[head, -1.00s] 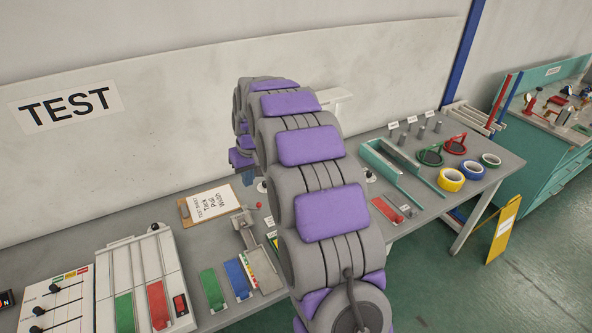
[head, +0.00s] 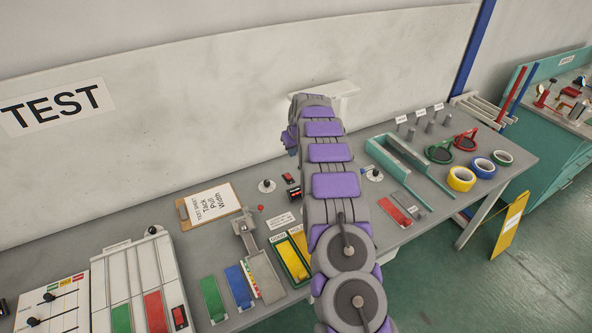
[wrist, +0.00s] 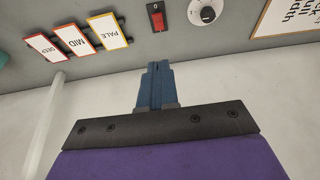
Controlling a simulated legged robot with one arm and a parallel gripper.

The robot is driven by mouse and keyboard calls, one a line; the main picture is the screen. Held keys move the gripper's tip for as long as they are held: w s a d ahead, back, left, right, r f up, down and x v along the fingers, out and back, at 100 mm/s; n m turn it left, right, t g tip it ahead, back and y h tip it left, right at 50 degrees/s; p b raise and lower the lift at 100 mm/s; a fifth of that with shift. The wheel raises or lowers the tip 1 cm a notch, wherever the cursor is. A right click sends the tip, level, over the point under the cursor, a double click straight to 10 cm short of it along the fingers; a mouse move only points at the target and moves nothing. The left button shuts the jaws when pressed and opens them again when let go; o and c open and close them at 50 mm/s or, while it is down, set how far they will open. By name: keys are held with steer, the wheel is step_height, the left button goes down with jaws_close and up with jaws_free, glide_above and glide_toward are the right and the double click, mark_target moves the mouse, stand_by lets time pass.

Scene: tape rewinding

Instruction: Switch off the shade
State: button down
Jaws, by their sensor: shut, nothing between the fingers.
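A red rocker switch (wrist: 157,20) in a dark frame, marked 0, sits on the grey bench surface at the top of the wrist view. My gripper (wrist: 157,66) points at it with its blue fingers shut and empty. The fingertips appear just short of the switch, with a gap in the picture; their height above the bench is hard to tell. Small dark and red parts (head: 288,178) show left of my arm in the head view, and one is probably this switch. My fingertips cannot be made out there.
A round knob (wrist: 206,11) is right of the switch, and DEEP, MID and PALE cards (wrist: 73,40) are left. A white fixture (head: 345,90) stands behind my arm by the wall. A clipboard (head: 210,204) lies left; a teal channel (head: 405,168) stands right.

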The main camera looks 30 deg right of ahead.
steer(key=shift+w+d, duration=0.1)
stand_by(0.3)
steer(key=shift+f, duration=0.1)
steer(key=b, duration=0.1)
glide_above(290, 177)
steer(key=shift+w+f, duration=0.15)
steer(key=shift+f, duration=4.4)
steer(key=shift+s+f+b, duration=0.15)
steer(key=shift+s+f, duration=0.1)
steer(key=shift+f, duration=0.35)
steer(key=shift+s+f+b, duration=0.2)
steer(key=shift+s+f, duration=0.1)
steer(key=shift+f, duration=0.35)
steer(key=shift+s+f+b, duration=0.15)
steer(key=shift+s+f, duration=0.1)
steer(key=shift+f, duration=0.35)
